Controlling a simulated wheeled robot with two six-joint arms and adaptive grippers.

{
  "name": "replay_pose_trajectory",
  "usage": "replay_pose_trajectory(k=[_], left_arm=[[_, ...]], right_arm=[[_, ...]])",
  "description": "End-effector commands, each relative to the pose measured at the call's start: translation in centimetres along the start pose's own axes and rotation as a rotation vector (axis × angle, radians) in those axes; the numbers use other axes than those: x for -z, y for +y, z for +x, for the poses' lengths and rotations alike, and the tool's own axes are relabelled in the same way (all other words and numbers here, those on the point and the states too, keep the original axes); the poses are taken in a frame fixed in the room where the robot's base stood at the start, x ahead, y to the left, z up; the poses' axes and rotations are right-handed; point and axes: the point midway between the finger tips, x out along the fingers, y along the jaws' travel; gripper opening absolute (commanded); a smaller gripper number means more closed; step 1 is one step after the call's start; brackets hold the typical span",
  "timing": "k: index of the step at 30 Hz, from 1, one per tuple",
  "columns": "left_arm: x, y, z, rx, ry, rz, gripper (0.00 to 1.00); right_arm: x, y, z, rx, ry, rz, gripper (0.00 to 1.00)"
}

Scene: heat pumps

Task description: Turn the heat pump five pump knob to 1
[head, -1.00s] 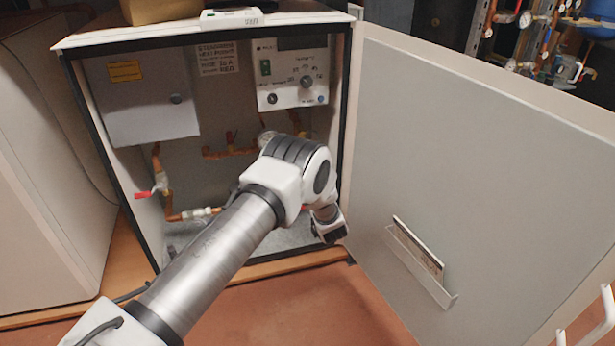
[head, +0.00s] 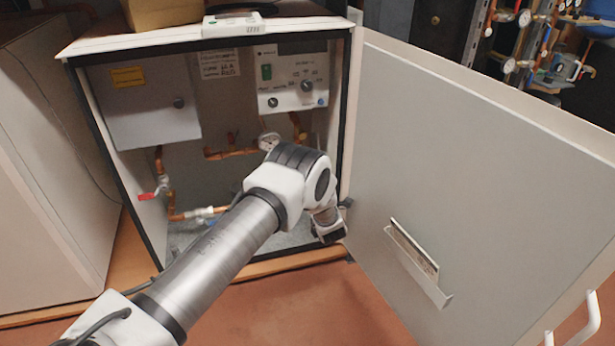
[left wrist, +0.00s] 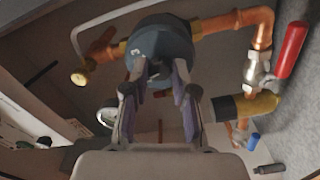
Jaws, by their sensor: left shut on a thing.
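The heat pump cabinet (head: 75,110) stands open in the head view, and my left arm reaches into its lower part. My left gripper (left wrist: 160,72) points up in the left wrist view, with a finger on each side of the lower part of a round, dark blue-grey pump head (left wrist: 160,42). It is shut on this knob part. The knob's scale and setting are too dark and small to read. In the head view my arm hides the pump and the fingertips. My right gripper is in neither view.
Copper pipes (left wrist: 236,20) run beside the pump, with a red-handled valve (left wrist: 291,50) at right. A gauge (head: 268,141) shows just above my arm. The control panel (head: 292,78) is above. The open door (head: 460,170) bounds the right side.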

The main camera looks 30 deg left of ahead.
Motion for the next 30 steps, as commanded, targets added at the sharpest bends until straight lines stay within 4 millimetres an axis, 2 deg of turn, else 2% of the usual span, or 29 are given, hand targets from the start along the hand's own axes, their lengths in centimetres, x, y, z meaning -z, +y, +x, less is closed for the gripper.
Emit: replay_pose_trajectory(k=[15,30], left_arm=[[0.02,-0.03,-0.02,0.001,0.000,-0.415,0.00],[0.00,-0.11,-0.02,0.001,0.000,-0.532,0.00]], right_arm=[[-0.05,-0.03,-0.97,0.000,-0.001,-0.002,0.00],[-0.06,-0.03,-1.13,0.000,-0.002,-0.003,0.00]])
